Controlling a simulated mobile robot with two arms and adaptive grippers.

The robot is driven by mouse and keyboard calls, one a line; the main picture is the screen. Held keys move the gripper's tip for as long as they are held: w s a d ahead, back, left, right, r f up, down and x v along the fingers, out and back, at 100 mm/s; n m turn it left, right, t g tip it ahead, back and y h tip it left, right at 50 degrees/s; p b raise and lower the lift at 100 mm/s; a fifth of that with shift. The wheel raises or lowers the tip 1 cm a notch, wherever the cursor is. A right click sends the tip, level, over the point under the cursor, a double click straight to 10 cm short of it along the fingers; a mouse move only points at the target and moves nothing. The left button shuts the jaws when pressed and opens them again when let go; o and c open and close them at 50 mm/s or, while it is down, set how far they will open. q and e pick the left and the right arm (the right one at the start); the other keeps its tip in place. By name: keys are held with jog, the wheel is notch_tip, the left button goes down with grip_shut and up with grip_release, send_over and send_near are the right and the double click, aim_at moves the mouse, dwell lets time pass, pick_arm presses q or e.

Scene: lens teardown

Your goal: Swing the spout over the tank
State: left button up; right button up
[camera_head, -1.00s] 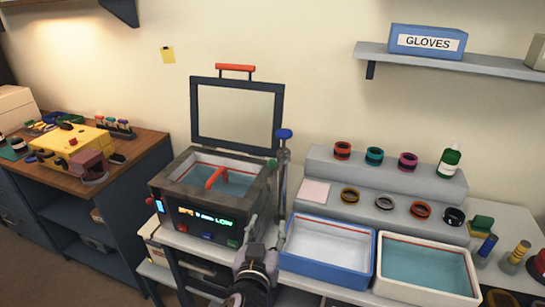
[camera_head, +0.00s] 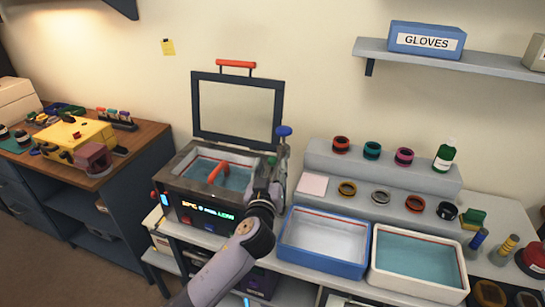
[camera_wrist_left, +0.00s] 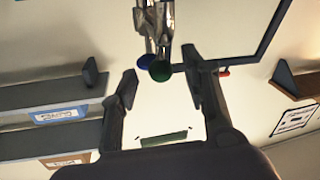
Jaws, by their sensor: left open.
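The tank (camera_head: 172,190) is a dark box with an open top, pale water and an orange-red handle inside. A metal tap post with a blue knob (camera_head: 284,131) stands at its right side. In the left wrist view, shiny metal pipework (camera_wrist_left: 153,22) ends in blue and green round parts just beyond the fingertips. My left gripper (camera_head: 268,178) is open in front of the post, and its two fingers also show in the left wrist view (camera_wrist_left: 160,85). Nothing is clearly held. My arm and gripper hide much of the post and spout, so the spout's direction is unclear. My right gripper is out of view.
The raised lid frame (camera_head: 237,136) stands behind the tank. A blue-rimmed tray (camera_head: 322,267) and a white tray (camera_head: 418,290) lie to the right. A stepped grey rack (camera_head: 400,158) holds several coloured rings behind them.

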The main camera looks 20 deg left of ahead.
aim_at(272, 165)
pick_arm(q)
jog(key=shift+w+a, duration=0.15)
jog(key=shift+w, duration=0.65)
jog(key=shift+w+a, duration=0.1)
jog(key=shift+w, duration=0.65)
jog(key=shift+c, duration=0.4)
grip_shut()
